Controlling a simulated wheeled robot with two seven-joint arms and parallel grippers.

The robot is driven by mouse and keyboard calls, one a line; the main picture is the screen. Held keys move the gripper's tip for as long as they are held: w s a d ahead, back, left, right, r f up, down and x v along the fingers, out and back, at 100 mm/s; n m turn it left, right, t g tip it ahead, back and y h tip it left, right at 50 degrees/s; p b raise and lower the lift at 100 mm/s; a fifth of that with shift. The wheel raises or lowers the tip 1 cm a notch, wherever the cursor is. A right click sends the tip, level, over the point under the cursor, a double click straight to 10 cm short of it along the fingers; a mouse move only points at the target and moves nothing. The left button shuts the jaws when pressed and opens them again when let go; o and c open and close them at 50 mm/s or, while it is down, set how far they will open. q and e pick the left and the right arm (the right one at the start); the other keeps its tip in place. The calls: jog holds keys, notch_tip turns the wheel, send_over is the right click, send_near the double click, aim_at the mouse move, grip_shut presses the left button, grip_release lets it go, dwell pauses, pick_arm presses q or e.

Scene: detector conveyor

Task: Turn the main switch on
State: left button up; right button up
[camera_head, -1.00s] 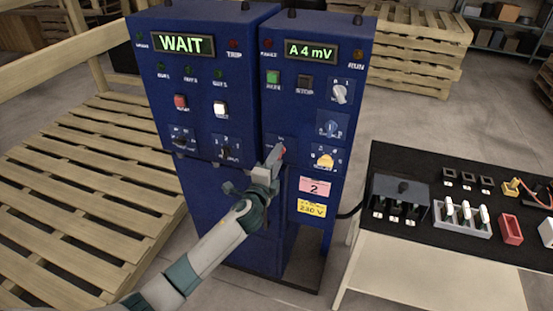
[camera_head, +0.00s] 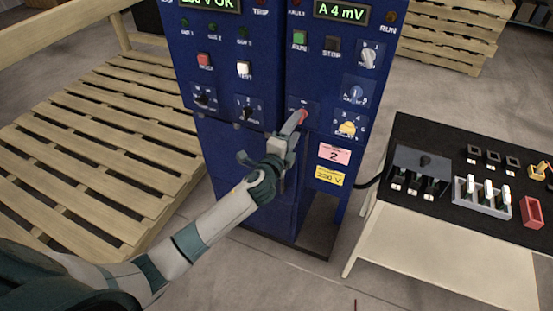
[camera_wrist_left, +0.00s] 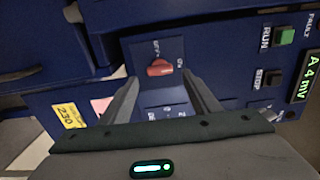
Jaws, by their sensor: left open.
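The main switch, a red rotary handle (camera_head: 303,117), is on the front of the blue cabinet, partly hidden by my gripper in the head view. In the left wrist view the red handle (camera_wrist_left: 160,67) lies roughly crosswise on its dark plate, with small labels above it and to its right. My left gripper (camera_head: 292,128) is at the switch with its jaws open. In the left wrist view the two fingers (camera_wrist_left: 162,80) stand apart, one on each side of the handle. I cannot tell whether they touch it. My right gripper is not in view.
The blue cabinet (camera_head: 235,165) carries other knobs and buttons; its left display (camera_head: 211,4) is partly cut off and ends in "V OK". A black-topped bench (camera_head: 400,225) with switches and parts stands to the right. Wooden pallets (camera_head: 90,150) lie to the left.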

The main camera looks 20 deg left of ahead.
pick_arm(q)
jog(key=s+b, duration=0.3)
jog(key=s, duration=1.1)
jog(key=shift+a, duration=0.25)
